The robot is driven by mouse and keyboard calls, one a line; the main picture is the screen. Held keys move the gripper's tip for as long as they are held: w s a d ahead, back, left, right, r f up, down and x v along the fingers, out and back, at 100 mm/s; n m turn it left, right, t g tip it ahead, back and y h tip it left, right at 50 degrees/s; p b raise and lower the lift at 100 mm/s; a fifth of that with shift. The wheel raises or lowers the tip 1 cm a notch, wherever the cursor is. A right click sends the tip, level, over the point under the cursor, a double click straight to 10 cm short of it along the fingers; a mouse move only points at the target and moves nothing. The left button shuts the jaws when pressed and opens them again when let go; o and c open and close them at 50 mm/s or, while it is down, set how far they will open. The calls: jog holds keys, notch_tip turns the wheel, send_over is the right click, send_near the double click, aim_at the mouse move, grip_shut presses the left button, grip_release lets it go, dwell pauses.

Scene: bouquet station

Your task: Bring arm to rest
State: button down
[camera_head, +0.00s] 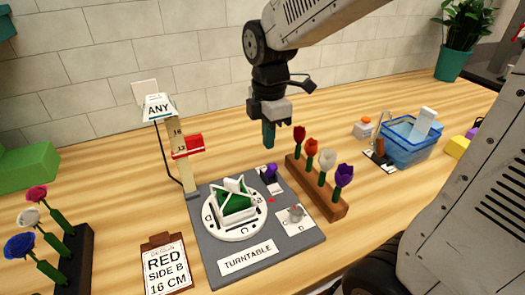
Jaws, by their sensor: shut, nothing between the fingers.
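My gripper (268,136) hangs pointing down above the back right of the grey turntable station. Its fingers are together with nothing visible between them. It is in the air, apart from the flowers to its right. The round white turntable (236,231) carries a green and white holder (235,204) in its middle. My arm (310,18) reaches in from the top right.
A wooden rack (318,188) holds several flowers just right of my gripper. A post (176,150) with a red slider and an "ANY" sign stands left. A blue water bin (408,142) stands right. A dark flower rack (76,262) and order clipboard (166,265) are front left.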

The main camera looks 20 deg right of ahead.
jog(key=shift+s+f+m, duration=0.1)
jog(key=shift+s+m, duration=0.25)
jog(key=shift+m, duration=0.85)
jog(key=s+d+r+m, duration=0.1)
jog(key=s+r+m, duration=0.1)
jog(key=s+m, duration=0.5)
jog(key=s+d+r+m+t, duration=0.1)
jog(key=s+d+r+m, duration=0.1)
jog(key=s+m, duration=0.6)
jog(key=s+r, duration=0.1)
jog(key=s, duration=0.1)
jog(key=shift+s+m, duration=0.3)
jog(key=shift+s, duration=0.05)
jog(key=shift+d+r, duration=0.1)
